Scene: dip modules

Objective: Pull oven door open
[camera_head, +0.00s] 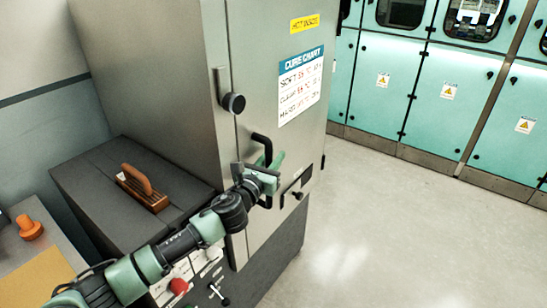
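The oven (160,60) is a tall grey metal cabinet at the centre left. Its door (290,150) carries a yellow label and a white and blue cure chart. The door looks flush with the cabinet front. A black upright bar handle (266,143) is on the door near its left edge. My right gripper is not in view.
Teal cabinets (440,90) line the back. Open floor (400,220) lies to the right.

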